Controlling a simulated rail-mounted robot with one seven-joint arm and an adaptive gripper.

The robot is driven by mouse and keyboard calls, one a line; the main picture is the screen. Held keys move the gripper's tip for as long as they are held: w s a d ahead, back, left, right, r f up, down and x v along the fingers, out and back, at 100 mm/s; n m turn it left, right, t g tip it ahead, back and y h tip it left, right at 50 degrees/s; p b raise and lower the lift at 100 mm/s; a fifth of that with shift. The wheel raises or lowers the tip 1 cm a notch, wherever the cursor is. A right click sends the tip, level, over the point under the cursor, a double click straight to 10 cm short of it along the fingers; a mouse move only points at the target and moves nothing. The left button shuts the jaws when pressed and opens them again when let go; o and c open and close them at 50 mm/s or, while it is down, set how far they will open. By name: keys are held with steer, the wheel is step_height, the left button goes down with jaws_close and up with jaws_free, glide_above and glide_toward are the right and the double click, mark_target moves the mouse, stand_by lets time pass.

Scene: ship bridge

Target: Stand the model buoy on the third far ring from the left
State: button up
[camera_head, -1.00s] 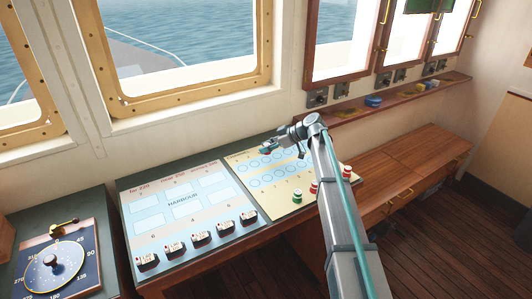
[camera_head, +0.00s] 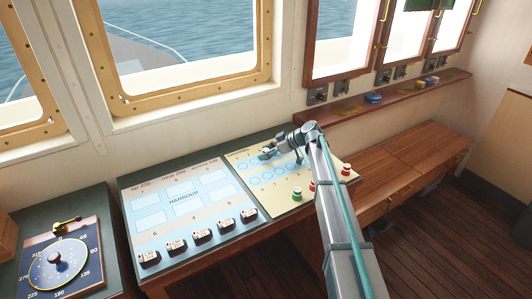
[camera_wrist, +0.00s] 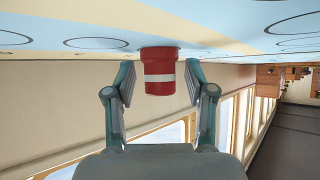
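A red model buoy (camera_wrist: 160,72) with a white band is between the fingers of my gripper (camera_wrist: 160,78) in the wrist view. That view is upside down, and the buoy's base appears to meet the pale ring board (camera_wrist: 215,22). The fingers are spread, with a narrow gap showing beside the buoy. In the head view my gripper (camera_head: 267,154) is low over the far part of the ring board (camera_head: 306,207). It hides part of the far rings there, so I cannot tell which ring the buoy is on.
The harbour chart (camera_head: 183,197) with several small ship blocks (camera_head: 203,236) lies to the left. Window frames rise behind.

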steer(key=shift+r, duration=0.15)
steer(key=b+v, duration=0.2)
steer(key=v, duration=1)
steer(key=shift+b, duration=0.35)
steer(key=shift+w, duration=0.1)
